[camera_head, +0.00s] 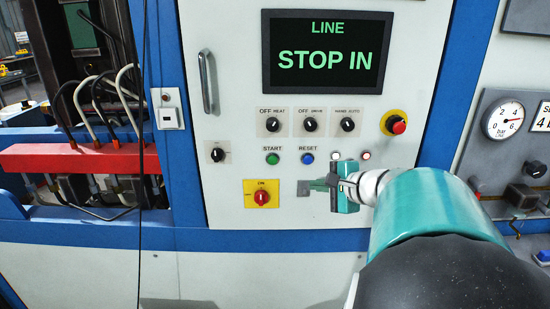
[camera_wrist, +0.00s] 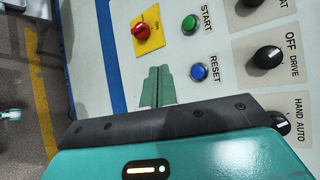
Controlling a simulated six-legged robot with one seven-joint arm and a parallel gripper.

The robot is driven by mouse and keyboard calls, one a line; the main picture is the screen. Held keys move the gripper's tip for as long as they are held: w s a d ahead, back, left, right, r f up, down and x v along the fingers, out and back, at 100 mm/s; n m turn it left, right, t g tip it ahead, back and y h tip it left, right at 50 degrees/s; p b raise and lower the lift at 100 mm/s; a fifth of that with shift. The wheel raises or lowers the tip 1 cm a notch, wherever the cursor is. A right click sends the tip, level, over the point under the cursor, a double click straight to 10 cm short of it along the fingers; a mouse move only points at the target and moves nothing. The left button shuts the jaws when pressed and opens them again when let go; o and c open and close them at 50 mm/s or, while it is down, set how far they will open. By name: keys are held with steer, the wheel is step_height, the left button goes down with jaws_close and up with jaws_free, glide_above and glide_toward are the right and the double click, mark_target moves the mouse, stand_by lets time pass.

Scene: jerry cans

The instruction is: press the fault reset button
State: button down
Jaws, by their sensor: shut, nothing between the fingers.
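The blue RESET button (camera_head: 308,158) sits on the white panel under its label, right of the green START button (camera_head: 272,158). In the wrist view the blue button (camera_wrist: 198,72) is to the right of my fingertips, and the green button (camera_wrist: 189,24) is above it. My gripper (camera_head: 308,187) is shut with nothing in it, in front of the panel. In the head view its fingertips appear just below the blue button; they show as two green fingers in the wrist view (camera_wrist: 157,80). I cannot tell how far they are from the panel.
A screen (camera_head: 327,51) reads "LINE STOP IN". A red emergency button (camera_head: 398,127) is at the right, a red-on-yellow switch (camera_head: 262,194) at lower left. Black knobs (camera_head: 310,125) are above the buttons. A metal handle (camera_head: 208,81) juts out at the panel's left.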

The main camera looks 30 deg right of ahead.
steer(key=shift+w, duration=0.1)
steer(key=shift+w+d, duration=0.8)
steer(key=shift+w, duration=0.4)
steer(key=shift+w+d, duration=0.8)
steer(key=shift+w, duration=0.4)
steer(key=shift+w+d, duration=0.8)
steer(key=shift+w, duration=0.4)
steer(key=shift+d, duration=0.1)
steer(key=shift+w+d, duration=0.15)
steer(key=shift+w, duration=0.15)
steer(key=shift+w+d, duration=0.25)
steer(key=shift+w, duration=0.1)
steer(key=shift+s+a, duration=0.5)
steer(key=shift+s, duration=0.2)
steer(key=shift+s+a, duration=0.7)
steer(key=shift+s, duration=0.35)
steer(key=shift+s+a, duration=0.7)
steer(key=shift+s, duration=0.3)
